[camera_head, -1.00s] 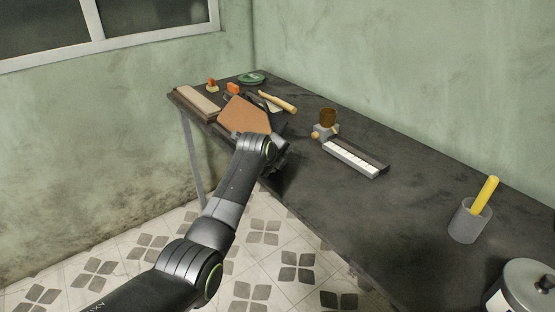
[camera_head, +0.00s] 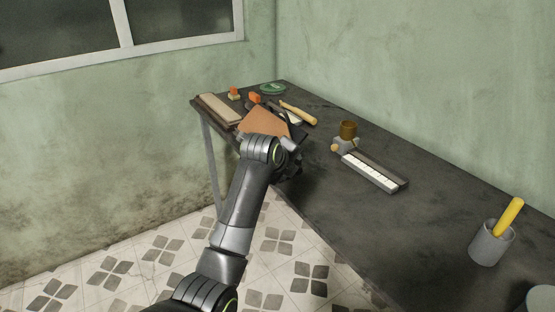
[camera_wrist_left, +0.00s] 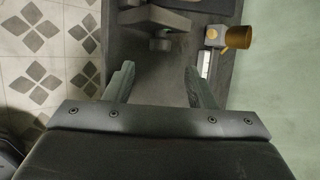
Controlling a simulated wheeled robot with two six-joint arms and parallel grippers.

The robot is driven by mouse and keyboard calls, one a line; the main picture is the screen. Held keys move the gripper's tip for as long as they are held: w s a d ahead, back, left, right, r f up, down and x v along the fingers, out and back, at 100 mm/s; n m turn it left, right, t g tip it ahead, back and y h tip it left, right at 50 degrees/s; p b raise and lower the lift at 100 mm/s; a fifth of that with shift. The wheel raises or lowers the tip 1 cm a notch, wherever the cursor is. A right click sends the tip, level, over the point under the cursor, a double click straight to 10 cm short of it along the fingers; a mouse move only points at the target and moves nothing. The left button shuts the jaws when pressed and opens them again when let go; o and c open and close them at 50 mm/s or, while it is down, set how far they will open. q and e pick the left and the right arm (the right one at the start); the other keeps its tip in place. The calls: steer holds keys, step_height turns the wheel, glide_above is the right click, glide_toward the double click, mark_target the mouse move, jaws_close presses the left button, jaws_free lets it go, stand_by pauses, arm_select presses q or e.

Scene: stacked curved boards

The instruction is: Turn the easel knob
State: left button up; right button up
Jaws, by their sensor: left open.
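A tan board, which seems to be the easel's (camera_head: 264,122), stands tilted near the far end of the dark table, partly hidden by my left arm. In the left wrist view, a grey part with a dark round knob (camera_wrist_left: 160,43) below it shows at the top; I take this for the easel knob. My left gripper (camera_wrist_left: 159,68) is open and empty, its fingers apart on either side of the line to the knob and short of it. In the head view, the gripper (camera_head: 290,158) is beside the board, its fingers hard to make out. My right gripper is not in view.
A grey block with a brass cup (camera_head: 348,129) and a white-keyed strip (camera_head: 370,173) lie to the right. A grey holder with a yellow stick (camera_head: 491,243) stands nearer. Wooden-handled tools (camera_head: 298,112) lie behind the board. The table's middle (camera_head: 420,220) is clear.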

arm_select(q)
steer(key=v, duration=0.9)
